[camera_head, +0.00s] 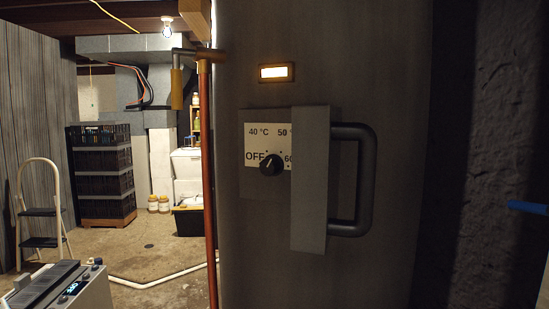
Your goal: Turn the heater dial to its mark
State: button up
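The heater (385,275) is a large grey cylinder filling the middle of the view. Its dial is a round black knob (271,165) on a white plate (255,143) marked OFF, 40 °C, 50 and a partly hidden 60. A small light pointer line shows on the knob, but it is too small to read its exact setting. A grey panel (309,180) with a dark bar handle (367,180) stands just right of the knob and hides the plate's right part. My gripper is not in view.
A lit rectangular window (276,73) sits above the plate. A copper pipe (207,180) runs down the heater's left side. A device with a lit display (72,290) stands at lower left. Stacked black crates (103,170) and a step stool (42,210) stand farther back.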

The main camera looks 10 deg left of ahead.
aim_at(272, 165)
jog(key=j+u, duration=0.95)
jog(key=l, duration=0.1)
